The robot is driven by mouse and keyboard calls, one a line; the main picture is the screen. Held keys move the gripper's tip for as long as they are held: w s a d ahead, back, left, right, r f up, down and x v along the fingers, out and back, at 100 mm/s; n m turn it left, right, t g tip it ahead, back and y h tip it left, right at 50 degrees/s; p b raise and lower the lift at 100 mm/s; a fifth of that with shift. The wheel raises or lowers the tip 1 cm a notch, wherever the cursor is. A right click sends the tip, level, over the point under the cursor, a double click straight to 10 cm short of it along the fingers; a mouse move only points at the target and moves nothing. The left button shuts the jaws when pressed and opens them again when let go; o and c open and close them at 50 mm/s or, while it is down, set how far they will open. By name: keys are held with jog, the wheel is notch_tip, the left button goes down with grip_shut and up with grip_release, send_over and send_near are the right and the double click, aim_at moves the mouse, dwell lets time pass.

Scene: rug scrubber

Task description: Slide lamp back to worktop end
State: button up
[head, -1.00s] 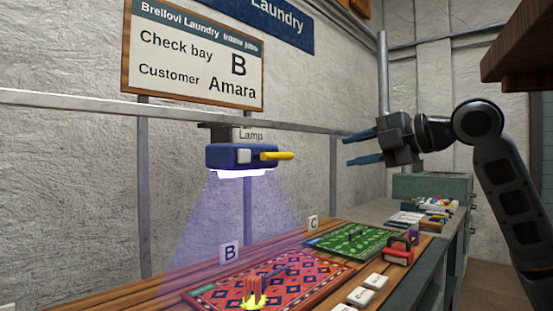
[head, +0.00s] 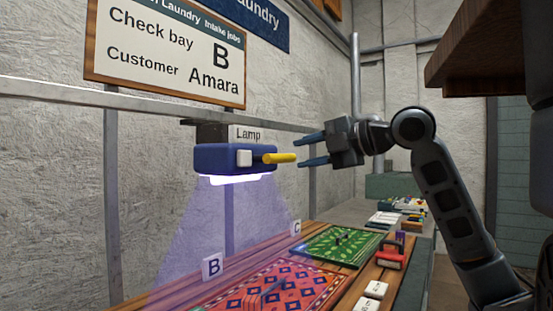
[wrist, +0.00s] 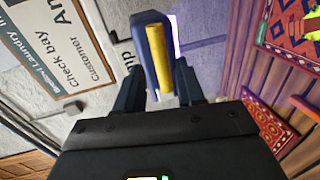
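The blue lamp (head: 222,158) hangs from a wall rail above bay B, lit, and casts a violet cone down. Its yellow handle (head: 279,158) sticks out to the right. My gripper (head: 302,150) is open, just right of the handle, fingers pointing at it. In the wrist view the handle (wrist: 158,60) lies between the two spread fingers of my gripper (wrist: 159,84), with a gap on both sides. Whether the fingertips reach past the handle's end is hard to tell. The worktop (head: 360,290) runs below.
The rail (head: 60,102) runs along the wall. On the worktop are a red rug (head: 290,285) by tag B (head: 213,266) and a green rug (head: 340,243) by tag C (head: 296,228).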

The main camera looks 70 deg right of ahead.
aim_at(286, 158)
jog(key=x, duration=0.6)
jog(key=shift+w+f+p, duration=0.1)
jog(key=shift+w+p, duration=0.15)
jog(key=shift+p, duration=0.1)
jog(key=shift+c, duration=0.4)
grip_shut()
